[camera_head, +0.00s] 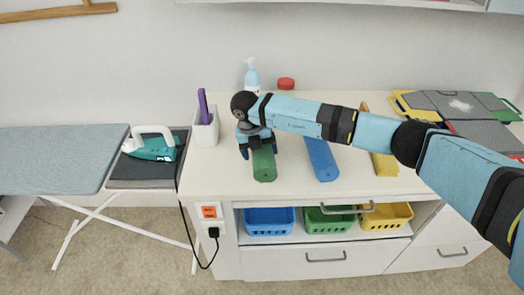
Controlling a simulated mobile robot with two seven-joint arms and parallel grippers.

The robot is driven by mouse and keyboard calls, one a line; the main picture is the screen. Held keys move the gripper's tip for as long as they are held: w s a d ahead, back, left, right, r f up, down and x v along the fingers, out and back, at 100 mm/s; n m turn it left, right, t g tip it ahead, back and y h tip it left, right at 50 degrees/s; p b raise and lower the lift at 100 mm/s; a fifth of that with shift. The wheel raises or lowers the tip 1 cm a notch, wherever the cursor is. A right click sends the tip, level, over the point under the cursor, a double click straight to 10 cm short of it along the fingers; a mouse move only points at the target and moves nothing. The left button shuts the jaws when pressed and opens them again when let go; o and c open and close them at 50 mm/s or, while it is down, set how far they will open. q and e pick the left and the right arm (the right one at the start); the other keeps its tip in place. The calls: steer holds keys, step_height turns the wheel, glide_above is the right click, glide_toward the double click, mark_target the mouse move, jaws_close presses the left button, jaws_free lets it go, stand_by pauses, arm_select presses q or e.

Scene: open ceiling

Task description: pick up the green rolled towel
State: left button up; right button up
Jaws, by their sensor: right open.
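The green rolled towel (264,170) lies lengthwise on the white counter, its near end toward the front edge. My right gripper (258,155) is over the towel's far part, pointing down, with its fingers spread to either side of it. It is open; I cannot tell whether the fingers touch the towel. The gripper and wrist hide the towel's far end. My left gripper is not in view.
A blue rolled towel (321,158) and a yellow one (385,164) lie to the right, partly under my arm. A white holder (205,130) stands left. A spray bottle (252,76) is behind. An iron (152,147) rests beside the ironing board (60,158).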

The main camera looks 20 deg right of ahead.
steer(key=x, duration=0.3)
steer(key=shift+f, duration=0.3)
steer(key=c, duration=0.6)
steer(key=shift+c, duration=0.4)
steer(key=shift+r, duration=0.1)
